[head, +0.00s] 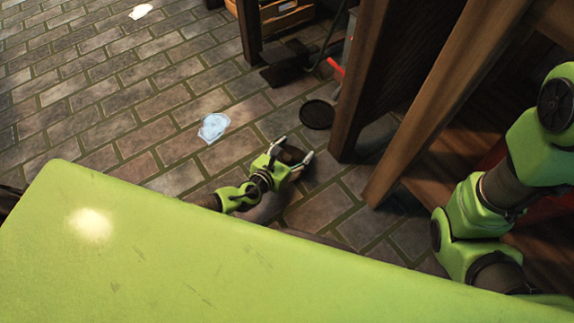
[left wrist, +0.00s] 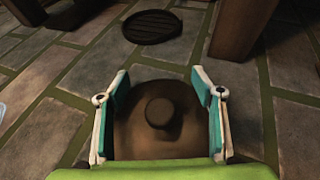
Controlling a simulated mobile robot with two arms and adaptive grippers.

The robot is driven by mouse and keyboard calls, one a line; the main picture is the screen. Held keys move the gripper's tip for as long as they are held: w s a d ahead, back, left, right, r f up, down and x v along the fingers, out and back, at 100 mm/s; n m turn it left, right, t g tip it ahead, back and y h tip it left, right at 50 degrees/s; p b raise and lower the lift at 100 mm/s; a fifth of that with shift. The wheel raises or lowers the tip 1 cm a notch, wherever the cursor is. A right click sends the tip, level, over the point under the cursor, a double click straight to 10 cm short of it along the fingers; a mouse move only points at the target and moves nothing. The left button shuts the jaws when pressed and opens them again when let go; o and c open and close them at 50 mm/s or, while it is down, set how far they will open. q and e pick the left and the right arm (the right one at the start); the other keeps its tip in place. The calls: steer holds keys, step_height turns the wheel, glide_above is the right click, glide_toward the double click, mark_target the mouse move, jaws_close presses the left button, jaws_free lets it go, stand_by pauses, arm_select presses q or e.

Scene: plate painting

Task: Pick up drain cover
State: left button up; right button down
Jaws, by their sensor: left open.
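A flat, round black disc with slats (head: 317,114), which looks like a drain cover, lies on the stone floor near the foot of a wooden post. It also shows at the top of the left wrist view (left wrist: 152,27), beyond the fingertips. My left gripper (head: 296,163) is low over the floor, nearer than the disc and apart from it. Its fingers are spread. A brown rounded thing with a knob (left wrist: 160,112) shows between them in the left wrist view; I cannot tell whether the fingers touch it. My right gripper is not in view.
Thick wooden posts (head: 372,75) stand to the right of the disc. A pale blue patch (head: 213,127) and a white one (head: 140,11) lie on the paving. A wooden crate (head: 283,14) is at the back. The floor to the left is mostly clear.

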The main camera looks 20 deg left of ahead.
arm_select(q)
steer(key=shift+w, duration=0.1)
steer(key=shift+f, duration=0.1)
jaws_close()
stand_by(0.4)
